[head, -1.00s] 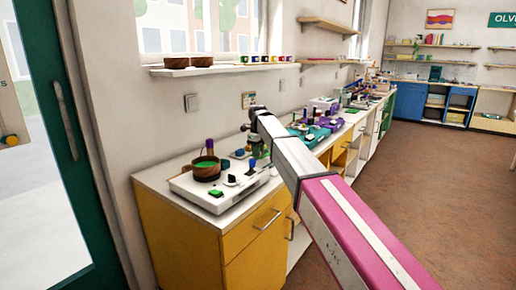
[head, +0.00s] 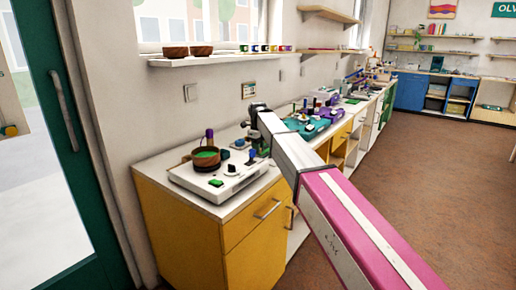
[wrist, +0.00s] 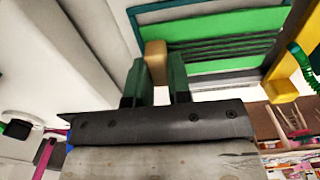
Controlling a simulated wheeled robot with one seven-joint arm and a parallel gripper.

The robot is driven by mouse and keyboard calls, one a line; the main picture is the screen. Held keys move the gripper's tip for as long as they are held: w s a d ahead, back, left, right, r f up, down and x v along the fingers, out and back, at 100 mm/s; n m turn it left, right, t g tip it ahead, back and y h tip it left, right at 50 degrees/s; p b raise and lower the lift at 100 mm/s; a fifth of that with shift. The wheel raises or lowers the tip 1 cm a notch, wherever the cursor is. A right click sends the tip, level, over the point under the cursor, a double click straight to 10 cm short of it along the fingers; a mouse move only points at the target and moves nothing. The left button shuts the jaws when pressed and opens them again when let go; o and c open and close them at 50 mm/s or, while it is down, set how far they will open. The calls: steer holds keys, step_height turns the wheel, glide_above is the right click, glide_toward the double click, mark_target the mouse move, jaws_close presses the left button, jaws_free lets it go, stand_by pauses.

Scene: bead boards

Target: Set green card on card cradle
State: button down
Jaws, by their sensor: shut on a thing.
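My gripper (wrist: 154,82) has its two dark green fingers closed on a small tan block (wrist: 155,58) in the wrist view. A green panel with dark stripes (wrist: 225,50), which looks like the green card, shows just behind and right of the block. I cannot tell whether the block is part of it. In the head view my arm hides the fingertips and what they hold, over the counter's back part. I cannot pick out the card cradle with certainty.
A white board (head: 232,184) with a wooden bowl (head: 205,158) and small pieces stands on the near counter. A teal board (head: 308,127) with upright pieces lies farther along. A yellow bracket-like part (wrist: 287,80) with a green coil is at right in the wrist view.

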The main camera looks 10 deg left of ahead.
steer(key=shift+f, duration=0.25)
steer(key=shift+f, duration=0.25)
stand_by(0.3)
steer(key=c, duration=1)
jaws_free()
steer(key=shift+r, duration=3.5)
